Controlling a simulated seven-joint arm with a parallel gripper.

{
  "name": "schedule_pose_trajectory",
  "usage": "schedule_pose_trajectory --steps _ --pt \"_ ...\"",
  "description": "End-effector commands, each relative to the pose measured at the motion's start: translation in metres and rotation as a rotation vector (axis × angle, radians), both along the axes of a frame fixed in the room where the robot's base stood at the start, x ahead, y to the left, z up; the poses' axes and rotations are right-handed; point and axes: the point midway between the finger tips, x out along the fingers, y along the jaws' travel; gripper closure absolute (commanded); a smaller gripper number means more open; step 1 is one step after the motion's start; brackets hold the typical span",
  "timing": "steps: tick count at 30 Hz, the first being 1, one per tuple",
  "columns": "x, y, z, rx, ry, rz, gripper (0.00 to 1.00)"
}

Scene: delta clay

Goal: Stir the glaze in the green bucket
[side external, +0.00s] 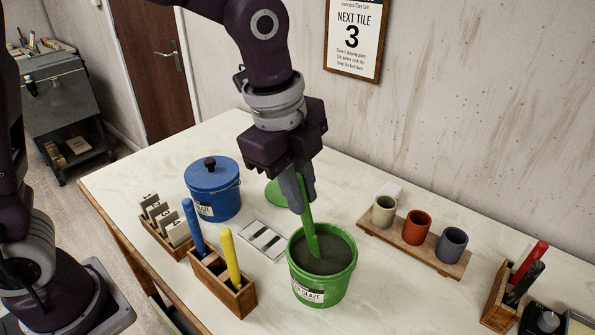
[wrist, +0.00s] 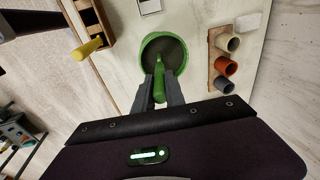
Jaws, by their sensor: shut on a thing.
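The green bucket (side external: 322,282) stands open on the table, its label facing the front. Grey glaze (side external: 318,257) fills it to a little below the rim. My gripper (side external: 303,204) is above the bucket, shut on a green stirring stick (side external: 311,228). The stick leans slightly, and its lower end is in the glaze, where it is hidden. In the wrist view the fingers of my gripper (wrist: 159,92) close on the green stick (wrist: 158,77) at the near side of the green bucket (wrist: 146,50).
A lidded blue bucket (side external: 213,192) stands at the left. A wooden holder (side external: 232,294) beside the green bucket has a blue and a yellow stick. A green lid (side external: 276,194) lies behind. A board (side external: 440,262) with three cups and a pen box (side external: 497,305) are at the right.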

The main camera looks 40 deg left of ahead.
Motion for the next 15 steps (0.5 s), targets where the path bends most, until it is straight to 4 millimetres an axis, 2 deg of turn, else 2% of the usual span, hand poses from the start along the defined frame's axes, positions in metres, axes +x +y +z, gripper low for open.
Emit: schedule_pose_trajectory --steps 9,15 --pt "0.006 -0.004 -0.036 0.000 0.003 0.000 1.00" --pt "0.009 -0.005 -0.051 0.000 0.001 0.000 1.00"
